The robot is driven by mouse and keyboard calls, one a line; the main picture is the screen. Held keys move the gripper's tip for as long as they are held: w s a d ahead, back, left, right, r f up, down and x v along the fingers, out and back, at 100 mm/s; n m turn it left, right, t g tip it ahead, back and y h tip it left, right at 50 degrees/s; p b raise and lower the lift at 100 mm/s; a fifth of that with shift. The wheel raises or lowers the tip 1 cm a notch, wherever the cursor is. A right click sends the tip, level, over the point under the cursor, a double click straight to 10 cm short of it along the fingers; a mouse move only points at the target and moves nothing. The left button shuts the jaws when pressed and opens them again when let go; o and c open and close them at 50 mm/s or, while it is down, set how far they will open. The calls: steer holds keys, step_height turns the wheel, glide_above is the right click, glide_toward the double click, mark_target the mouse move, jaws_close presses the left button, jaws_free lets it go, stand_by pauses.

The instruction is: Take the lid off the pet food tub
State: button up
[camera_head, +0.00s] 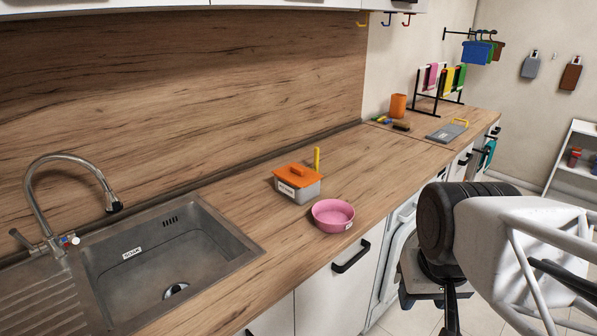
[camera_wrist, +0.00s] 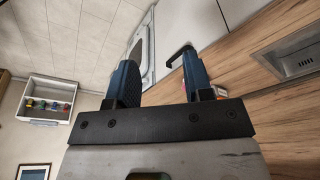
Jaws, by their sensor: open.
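The pet food tub (camera_head: 298,191) is a grey box with a white label on its front. It stands upright on the counter, right of the sink. Its orange lid (camera_head: 296,178), with a raised handle on top, sits on the tub. In the wrist view my gripper (camera_wrist: 165,82) has its two dark blue fingers apart, with nothing held between them. It is away from the tub. A small patch of pink and red shows beside the right finger in the wrist view, mostly hidden; I cannot tell what it is.
A pink bowl (camera_head: 333,216) stands just right of the tub, near the counter's front edge. A yellow upright object (camera_head: 316,158) is behind the tub. The sink (camera_head: 170,257) is at left. A rack (camera_head: 440,90) and orange cup (camera_head: 397,106) stand farther back. Counter beyond the bowl is clear.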

steer(key=w+a+r+n, duration=0.1)
steer(key=w+r, duration=0.2)
steer(key=w, duration=0.5)
steer(key=w+a+r+n, duration=0.1)
steer(key=w+r, duration=0.2)
steer(key=w, duration=0.5)
steer(key=n+g, duration=0.3)
steer(key=n, duration=0.4)
glide_above(297, 168)
steer(key=f, duration=1)
steer(key=shift+s+d+f, duration=0.25)
steer(key=shift+s, duration=0.1)
steer(key=shift+w+a+f, duration=0.2)
steer(key=shift+w+f, duration=0.1)
steer(key=shift+w, duration=0.05)
steer(key=shift+f, duration=1.25)
